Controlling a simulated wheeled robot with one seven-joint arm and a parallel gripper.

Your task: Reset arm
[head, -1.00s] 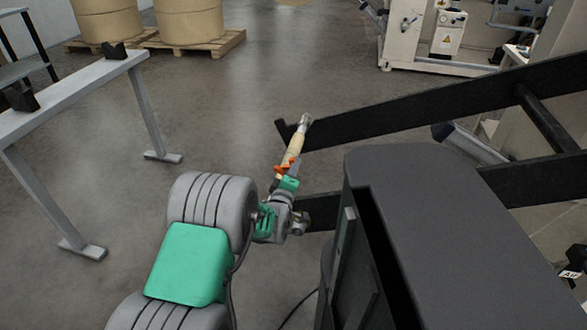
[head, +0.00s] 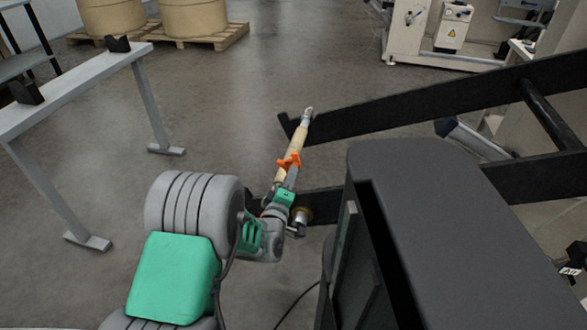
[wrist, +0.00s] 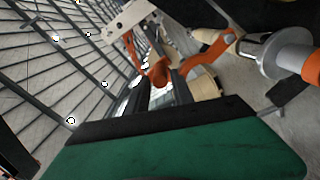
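My gripper (head: 289,161) has orange fingers and shows near the middle of the head view, beyond the green wrist parts. In the wrist view, its two orange fingers (wrist: 172,72) spread apart with a gap between them, and I see nothing clamped there. A tan core on a shaft with a silver tip (head: 299,138) lies by the ends of the black stand arms, right along my fingers in the head view. Whether the fingers touch it is unclear. In the wrist view, a shaft with a grey disc (wrist: 275,55) and an orange end is at the right.
A black stand arm (head: 420,108) and a dark grey cabinet (head: 440,220) are close on the right. A grey trestle (head: 75,90) with black cradles stands left. Large rolls on pallets (head: 205,36) are at the back. Bare floor lies between.

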